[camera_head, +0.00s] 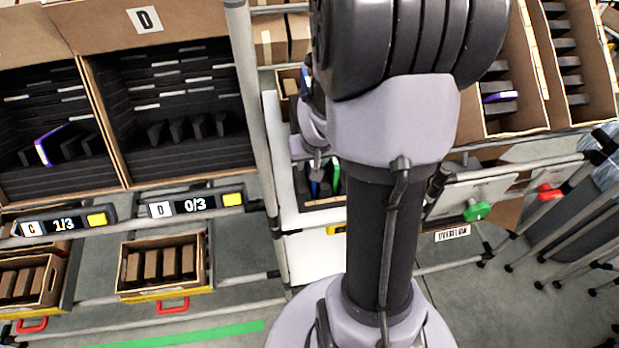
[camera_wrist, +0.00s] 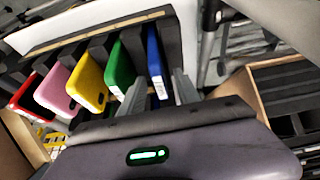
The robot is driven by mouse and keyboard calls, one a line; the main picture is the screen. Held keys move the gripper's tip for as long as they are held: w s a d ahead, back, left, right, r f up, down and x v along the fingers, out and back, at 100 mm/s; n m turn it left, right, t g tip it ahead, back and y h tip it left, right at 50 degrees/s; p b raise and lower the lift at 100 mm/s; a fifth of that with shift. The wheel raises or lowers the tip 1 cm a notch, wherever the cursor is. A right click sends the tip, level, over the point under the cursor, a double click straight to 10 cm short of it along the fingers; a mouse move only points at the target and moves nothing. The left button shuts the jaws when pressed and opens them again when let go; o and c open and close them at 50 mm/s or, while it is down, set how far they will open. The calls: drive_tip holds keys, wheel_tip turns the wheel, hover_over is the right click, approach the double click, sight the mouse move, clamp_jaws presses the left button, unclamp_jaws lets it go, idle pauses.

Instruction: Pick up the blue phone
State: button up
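The blue phone (camera_wrist: 154,62) stands on edge in a black slotted holder in the wrist view, at the right end of a row of coloured phones. My gripper (camera_wrist: 158,92) is open, with one finger on each side of the blue phone's near end. A gap shows beside the phone, and I cannot tell whether either finger touches it. In the head view a sliver of the blue phone (camera_head: 314,187) shows below my gripper (camera_head: 317,160), which my arm partly hides.
A green phone (camera_wrist: 121,67) stands close to the left of the blue one, then yellow (camera_wrist: 88,82), pink (camera_wrist: 55,88) and red (camera_wrist: 24,96) phones. Black dividers separate them. Cardboard cartons (camera_head: 185,165) with black slots stand at left. Metal rack posts (camera_head: 252,110) stand near my arm.

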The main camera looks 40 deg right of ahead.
clamp_jaws()
drive_tip(key=shift+r, duration=0.1)
